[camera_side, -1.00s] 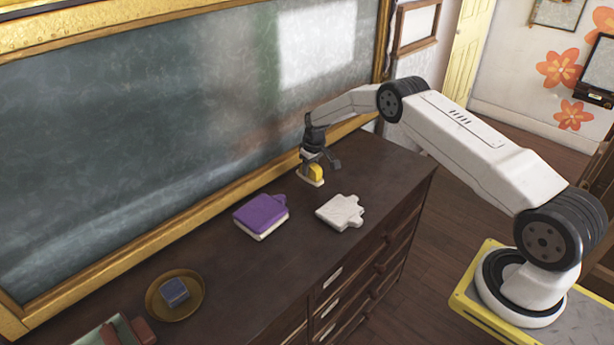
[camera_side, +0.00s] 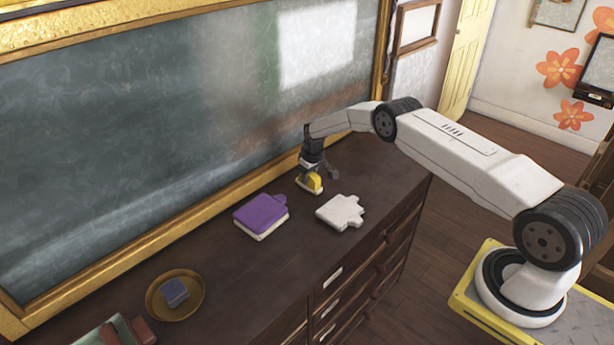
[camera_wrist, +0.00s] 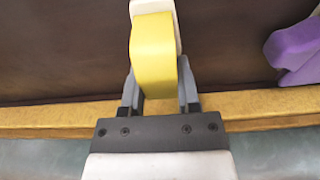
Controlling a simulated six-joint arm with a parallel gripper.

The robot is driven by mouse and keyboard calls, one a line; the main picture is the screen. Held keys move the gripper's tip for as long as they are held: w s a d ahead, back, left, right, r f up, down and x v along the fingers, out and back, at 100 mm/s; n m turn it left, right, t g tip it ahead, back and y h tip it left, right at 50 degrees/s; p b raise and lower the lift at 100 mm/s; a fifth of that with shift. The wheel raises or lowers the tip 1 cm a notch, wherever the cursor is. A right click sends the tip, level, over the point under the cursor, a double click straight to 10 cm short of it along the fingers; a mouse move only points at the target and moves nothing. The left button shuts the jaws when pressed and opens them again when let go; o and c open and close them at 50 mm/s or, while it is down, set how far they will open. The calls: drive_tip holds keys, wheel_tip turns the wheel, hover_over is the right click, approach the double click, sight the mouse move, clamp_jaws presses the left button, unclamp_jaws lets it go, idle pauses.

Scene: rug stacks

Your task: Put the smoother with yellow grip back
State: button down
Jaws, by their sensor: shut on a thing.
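The smoother with the yellow grip (camera_side: 313,184) is at the far part of the dark wooden top, near the chalkboard frame. It has a pale base under the yellow grip. In the wrist view the yellow grip (camera_wrist: 153,52) sits between the two grey fingers of my gripper (camera_wrist: 158,92), which are shut on it. In the side view my gripper (camera_side: 311,174) points down over the smoother. Whether the base touches the wood cannot be told.
A purple-topped rug stack (camera_side: 261,215) and a white tabbed piece (camera_side: 341,212) lie nearby on the top. A brown dish (camera_side: 190,311) holds a blue block (camera_side: 174,292). A green tray (camera_side: 92,335) with reddish blocks is at the lower left. The chalkboard's gold frame (camera_side: 220,205) borders the back.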

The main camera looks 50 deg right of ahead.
sight(313, 175)
drive_tip(key=shift+f, duration=0.1)
drive_tip(key=shift+c, duration=1.6)
unclamp_jaws()
wheel_tip(313, 175, up, 12)
drive_tip(key=s, duration=0.1)
drive_tip(key=shift+s, duration=0.4)
